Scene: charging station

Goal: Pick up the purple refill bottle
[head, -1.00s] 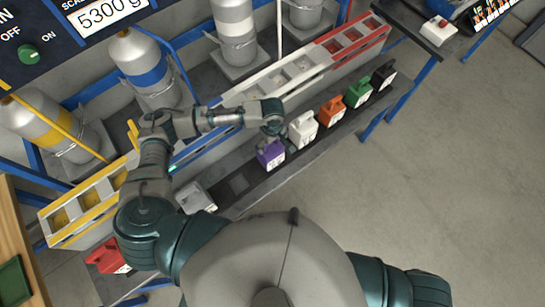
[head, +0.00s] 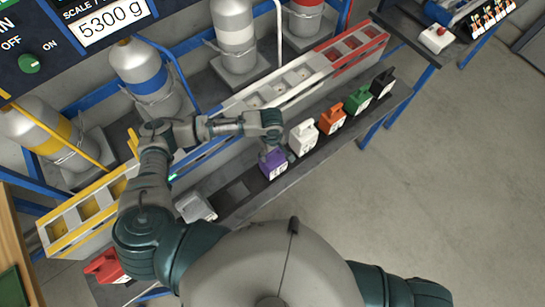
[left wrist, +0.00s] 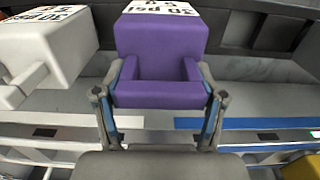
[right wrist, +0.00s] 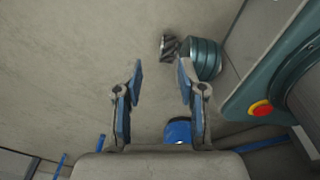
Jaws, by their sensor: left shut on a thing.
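The purple refill bottle (head: 272,164) is on the dark lower shelf in the head view, next to the white bottle (head: 303,138). My left gripper (head: 275,142) is over its upper side. In the left wrist view the purple bottle (left wrist: 160,60) fills the upper middle, with its label at the top edge. The left fingers (left wrist: 160,98) stand one on each side of its handle part and are shut on it. Whether the bottle is clear of the shelf I cannot tell. My right gripper (right wrist: 157,100) shows only in the right wrist view, open and empty, away from the bottles.
Orange (head: 332,117), green (head: 358,100) and black (head: 382,82) bottles stand farther right on the shelf. A grey bottle (head: 195,207) and a red one (head: 105,267) lie to the left. Above the shelf is a divided trough (head: 273,90). The floor at right is clear.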

